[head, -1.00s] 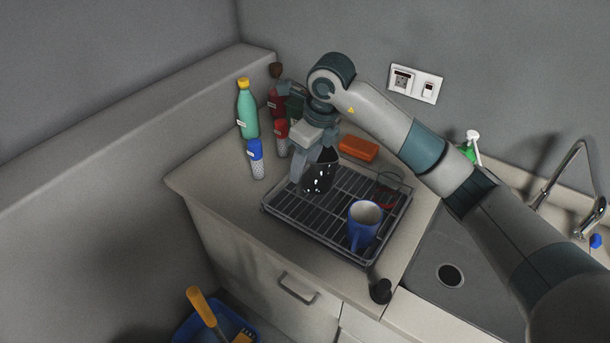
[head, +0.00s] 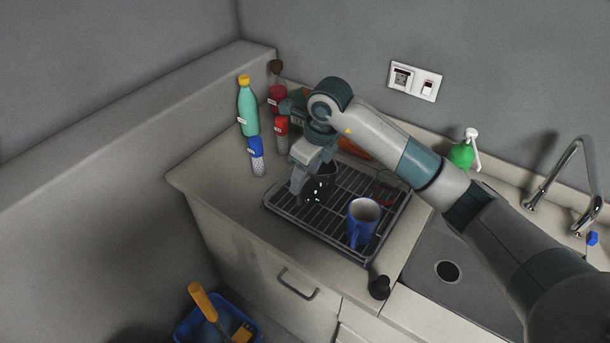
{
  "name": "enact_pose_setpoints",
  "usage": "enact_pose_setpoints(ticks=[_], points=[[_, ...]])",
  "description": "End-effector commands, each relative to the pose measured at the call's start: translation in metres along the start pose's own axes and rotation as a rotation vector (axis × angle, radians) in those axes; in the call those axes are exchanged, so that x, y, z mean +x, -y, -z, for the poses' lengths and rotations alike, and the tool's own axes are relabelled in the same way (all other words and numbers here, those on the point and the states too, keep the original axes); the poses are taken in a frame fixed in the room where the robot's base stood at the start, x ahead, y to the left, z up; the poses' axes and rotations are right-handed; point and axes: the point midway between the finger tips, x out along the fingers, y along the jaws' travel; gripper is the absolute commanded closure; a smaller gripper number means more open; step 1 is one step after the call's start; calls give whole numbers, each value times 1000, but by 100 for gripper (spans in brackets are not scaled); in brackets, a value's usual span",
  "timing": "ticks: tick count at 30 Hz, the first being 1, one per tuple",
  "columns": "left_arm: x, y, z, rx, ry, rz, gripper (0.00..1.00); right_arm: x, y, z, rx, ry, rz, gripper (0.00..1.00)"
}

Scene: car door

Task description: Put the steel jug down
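The steel jug (head: 319,187) looks dark and shiny with white specks. It is at the back left of the black wire dish rack (head: 333,228), low over the bars or on them; I cannot tell if it touches. My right gripper (head: 304,182) points down at the jug's left side and appears shut on it. The gripper and wrist hide the jug's upper part and part of its left side. My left gripper is out of view.
A blue mug (head: 362,222) stands in the rack's front right. Bottles, including a green one (head: 248,110) and a blue-capped one (head: 256,157), stand left of my wrist. A sink (head: 425,275) with a tap (head: 575,150) lies to the right. A dark knob-like object (head: 380,288) is near the counter's front edge.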

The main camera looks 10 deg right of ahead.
Motion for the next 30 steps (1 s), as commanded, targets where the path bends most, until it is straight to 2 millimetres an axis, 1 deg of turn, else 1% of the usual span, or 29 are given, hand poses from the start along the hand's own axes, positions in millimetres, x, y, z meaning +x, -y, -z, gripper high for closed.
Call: enact_pose_setpoints(ticks=[11,17,18,20,23,30], points=[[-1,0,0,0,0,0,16,-1,0,0,0,0,-1,40],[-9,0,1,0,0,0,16,-8,0,-2,0,0,-1,40],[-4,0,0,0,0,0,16,-9,0,-2,0,1,0,40],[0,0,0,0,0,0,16,-15,1,-2,0,3,1,40],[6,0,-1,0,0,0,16,-29,1,-2,-1,3,2,40],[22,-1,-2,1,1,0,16,-74,1,-2,-1,3,2,40]])
